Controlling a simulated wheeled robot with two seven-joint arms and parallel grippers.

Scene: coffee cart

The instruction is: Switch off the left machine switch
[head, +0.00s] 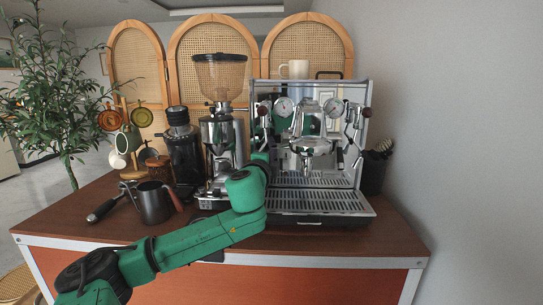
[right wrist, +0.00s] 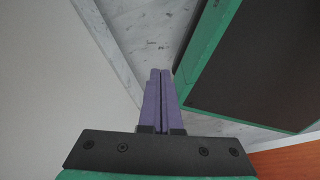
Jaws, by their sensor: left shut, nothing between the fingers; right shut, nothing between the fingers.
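The chrome espresso machine (head: 318,195) stands on the wooden cart top in the head view, with two round gauges and a drip tray at its front. My left arm comes in from the left, and my left gripper (head: 263,152) is at the left side of the machine's front. Its fingers are small and partly hidden; it looks shut, and I cannot tell whether it touches the machine. I cannot make out the left switch there or its position. My right gripper (right wrist: 159,100) is shut and empty in the right wrist view, away from the machine.
A coffee grinder (head: 220,130) stands close left of the machine, with a black grinder (head: 182,150) beside it. A metal pitcher (head: 153,203) and a portafilter (head: 104,209) are at the left. A white mug (head: 297,68) is on top of the machine. A dark container (head: 374,173) stands at the right.

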